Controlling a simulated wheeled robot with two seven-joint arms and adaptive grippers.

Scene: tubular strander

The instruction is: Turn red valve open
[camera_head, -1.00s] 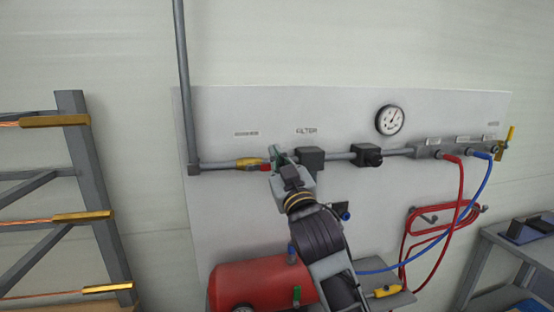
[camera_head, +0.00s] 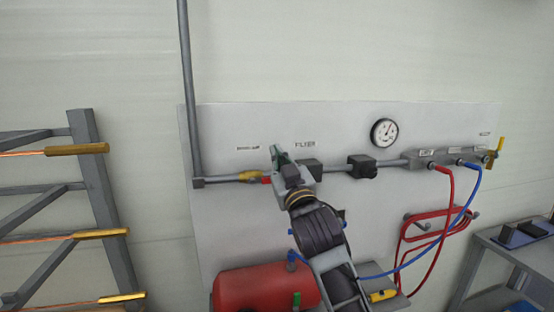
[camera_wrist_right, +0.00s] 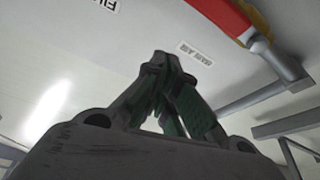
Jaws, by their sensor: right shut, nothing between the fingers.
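The red valve handle (camera_head: 266,180) shows as a short red piece beside a yellow valve body (camera_head: 250,176) on the grey pipe at the left of the wall panel. My right gripper (camera_head: 276,152) is in front of the panel, just right of the red handle, and partly covers the pipe there. In the right wrist view the gripper (camera_wrist_right: 160,58) has its fingertips together with nothing between them. The red handle (camera_wrist_right: 217,14) is at the top right there, apart from the fingers. My left gripper is not in view.
A filter block (camera_head: 313,169), a second dark block (camera_head: 362,167) and a gauge (camera_head: 384,132) are right of the gripper. A red tank (camera_head: 262,289) is below. Red and blue hoses hang at the right. A rack (camera_head: 95,180) stands at the left.

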